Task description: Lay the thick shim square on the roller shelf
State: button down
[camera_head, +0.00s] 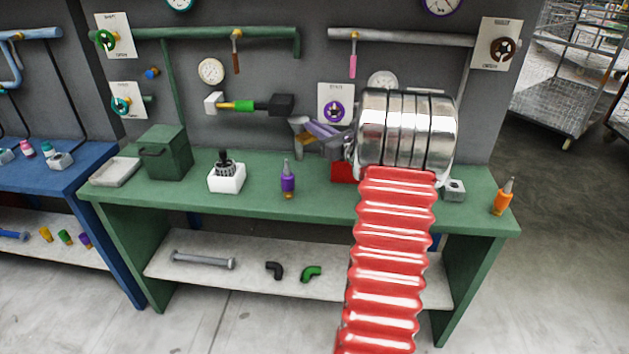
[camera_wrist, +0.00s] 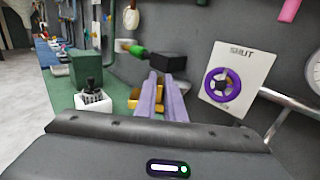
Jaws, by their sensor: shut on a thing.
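My gripper (camera_head: 318,131) has purple fingers and is over the back of the green bench, in front of the wall. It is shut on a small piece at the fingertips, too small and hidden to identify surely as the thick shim. The fingers also show in the wrist view (camera_wrist: 161,98), pointing away from the camera. A yellow-brown object (camera_wrist: 134,97) shows beside and between the fingers there; I cannot tell whether they touch it. I cannot pick out the roller shelf with certainty in either view.
The green bench (camera_head: 255,195) bears a dark green box (camera_head: 166,152), a white block with a dark knob (camera_head: 227,178), a purple bottle (camera_head: 288,181) and an orange bottle (camera_head: 503,198). A purple valve wheel (camera_wrist: 222,85) is on the wall.

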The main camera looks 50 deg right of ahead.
notch_tip(320, 180, down, 15)
jog(key=shift+f, duration=0.15)
dwell(0.4)
jog(key=shift+f, duration=1.85)
jog(key=shift+f, duration=0.25)
